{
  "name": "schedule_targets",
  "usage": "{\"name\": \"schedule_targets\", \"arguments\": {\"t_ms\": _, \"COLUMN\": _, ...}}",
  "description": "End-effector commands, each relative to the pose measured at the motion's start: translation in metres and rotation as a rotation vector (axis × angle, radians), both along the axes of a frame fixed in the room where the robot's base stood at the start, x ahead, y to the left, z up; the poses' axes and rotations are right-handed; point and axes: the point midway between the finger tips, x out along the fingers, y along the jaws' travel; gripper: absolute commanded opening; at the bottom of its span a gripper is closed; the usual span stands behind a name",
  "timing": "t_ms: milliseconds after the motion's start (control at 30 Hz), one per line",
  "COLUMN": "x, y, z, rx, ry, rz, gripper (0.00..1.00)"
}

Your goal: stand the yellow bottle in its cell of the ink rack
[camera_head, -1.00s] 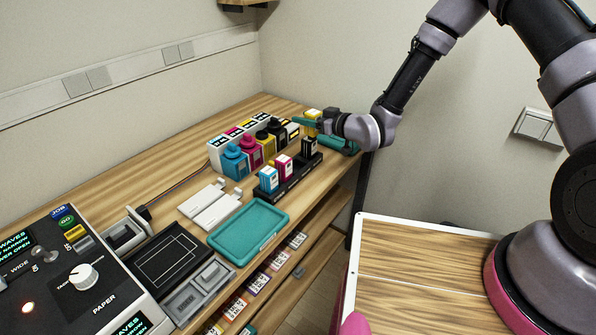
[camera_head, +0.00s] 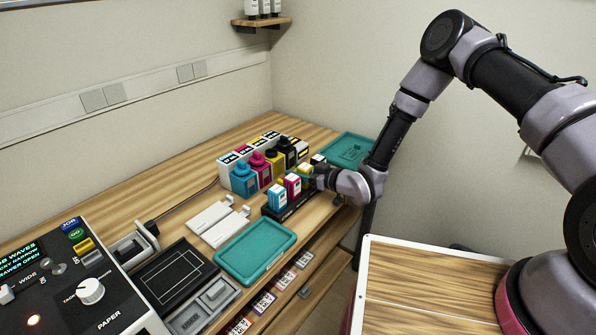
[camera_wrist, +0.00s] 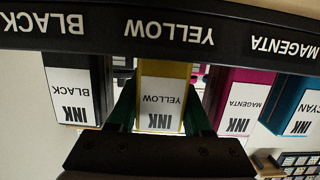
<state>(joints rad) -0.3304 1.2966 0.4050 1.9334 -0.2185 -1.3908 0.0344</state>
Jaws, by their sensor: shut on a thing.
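The yellow bottle (camera_wrist: 162,98) is a small block with a white "INK YELLOW" label. In the wrist view it stands between my gripper's (camera_wrist: 160,112) green fingers, which are shut on it. It lines up with the "YELLOW" name on the black ink rack (camera_wrist: 170,33), between the black bottle (camera_wrist: 72,92) and the magenta bottle (camera_wrist: 240,98). The rack's front wall hides its lower end, so I cannot tell whether it rests on the cell floor. In the head view the rack (camera_head: 271,211) is on the bench and my gripper (camera_head: 311,175) is at its far half.
The cyan bottle (camera_head: 277,197) stands at the rack's near end. Larger ink tanks, such as the cyan one (camera_head: 243,181), stand close behind the rack.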

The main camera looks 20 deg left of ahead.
Motion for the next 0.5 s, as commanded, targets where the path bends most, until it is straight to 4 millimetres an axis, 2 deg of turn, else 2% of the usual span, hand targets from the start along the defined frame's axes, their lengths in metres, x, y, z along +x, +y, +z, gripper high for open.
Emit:
{"name": "schedule_targets", "arguments": {"t_ms": 300, "x": 0.001, "y": 0.0, "z": -0.002, "rx": 0.001, "ry": -0.002, "rz": -0.001, "gripper": 0.0}}
{"name": "schedule_targets", "arguments": {"t_ms": 333, "x": 0.001, "y": -0.0001, "z": -0.0025, "rx": 0.0, "ry": -0.001, "rz": -0.001, "gripper": 0.53}}
{"name": "schedule_targets", "arguments": {"t_ms": 367, "x": 0.0011, "y": 0.0, "z": -0.0021, "rx": 0.0, "ry": -0.001, "rz": -0.001, "gripper": 0.62}}
{"name": "schedule_targets", "arguments": {"t_ms": 500, "x": 0.001, "y": -0.0001, "z": -0.002, "rx": 0.0, "ry": -0.001, "rz": -0.001, "gripper": 0.62}}
